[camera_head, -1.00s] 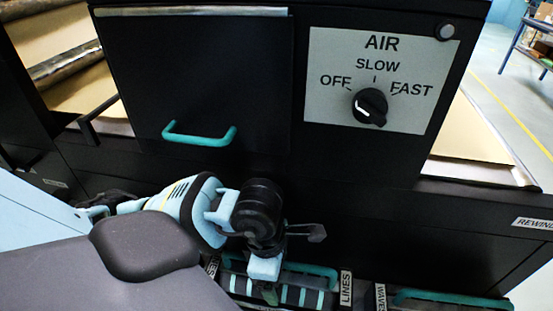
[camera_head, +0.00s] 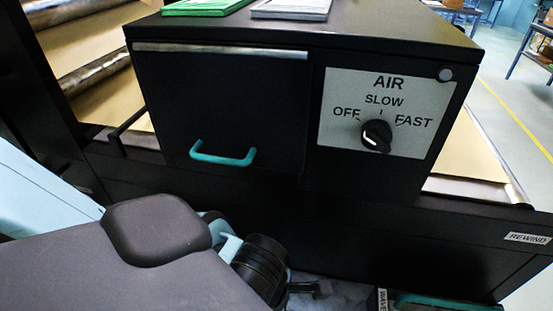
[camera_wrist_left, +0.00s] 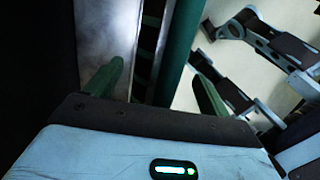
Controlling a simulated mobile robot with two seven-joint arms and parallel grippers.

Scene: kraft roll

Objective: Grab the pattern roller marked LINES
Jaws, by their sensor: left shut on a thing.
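The pattern roller (camera_wrist_left: 178,50) shows in the left wrist view as a teal bar beside a dark body with stripes. Its label is not readable now. My left gripper (camera_wrist_left: 155,85) has its green fingers on either side of it and is shut on it. In the head view my left wrist is at the bottom, and the fingers and the roller are hidden below it. A second roller marked WAVES (camera_head: 445,303), with a teal handle, lies at the bottom edge. My right gripper is not in view.
A black cabinet (camera_head: 250,100) with a teal drawer handle (camera_head: 222,156) and an AIR dial (camera_head: 376,136) stands close ahead. A green stack (camera_head: 205,6) and a white stack (camera_head: 290,9) lie on top. A brown paper web (camera_head: 100,80) runs at left.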

